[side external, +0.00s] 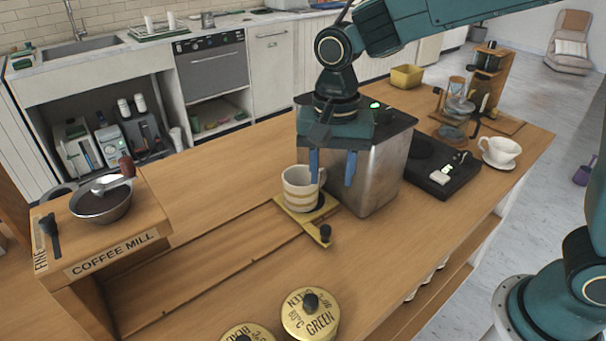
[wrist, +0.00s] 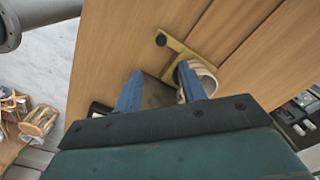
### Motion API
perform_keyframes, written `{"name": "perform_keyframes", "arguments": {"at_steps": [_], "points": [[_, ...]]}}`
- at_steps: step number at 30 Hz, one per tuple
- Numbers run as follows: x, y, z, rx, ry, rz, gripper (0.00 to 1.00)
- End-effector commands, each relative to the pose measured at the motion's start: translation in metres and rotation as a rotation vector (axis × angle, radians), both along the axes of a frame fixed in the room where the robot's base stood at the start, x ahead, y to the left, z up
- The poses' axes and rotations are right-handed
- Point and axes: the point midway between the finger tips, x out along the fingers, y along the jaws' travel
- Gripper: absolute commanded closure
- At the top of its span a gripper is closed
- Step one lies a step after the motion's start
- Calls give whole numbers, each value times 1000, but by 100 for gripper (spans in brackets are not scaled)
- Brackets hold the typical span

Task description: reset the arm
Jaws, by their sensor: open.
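My gripper (side external: 332,168) is open, with its blue fingers pointing down in front of the metal box and just right of the striped mug. In the wrist view the fingers (wrist: 161,93) are spread apart with nothing seen between them but the surface beyond. The cream striped mug (side external: 297,188) stands upright on a yellow holder (side external: 312,218) with a black knob. In the wrist view the mug (wrist: 204,78) is partly hidden behind the right finger, and I cannot tell whether they touch. The yellow holder (wrist: 182,50) shows beyond the fingers.
The metal box (side external: 376,180) stands right beside the mug. A coffee mill (side external: 102,222) is at the left, and gold lidded tins (side external: 306,325) are at the front. A black scale (side external: 432,178) and a white cup (side external: 499,150) are at the right. The left middle counter is clear.

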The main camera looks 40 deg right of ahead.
Motion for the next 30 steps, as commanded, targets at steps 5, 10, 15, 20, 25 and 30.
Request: {"name": "perform_keyframes", "arguments": {"at_steps": [5, 10, 15, 20, 25, 30], "points": [[-3, -5, 5, 4, -10, 13, 59], [-12, -19, 19, 13, -40, 61, 59], [-31, -42, 39, 23, -97, 146, 59], [-54, -65, 57, 23, -159, 242, 59], [-80, -87, 71, 9, -224, 343, 59], [-109, -107, 80, -18, -287, 445, 59]]}}
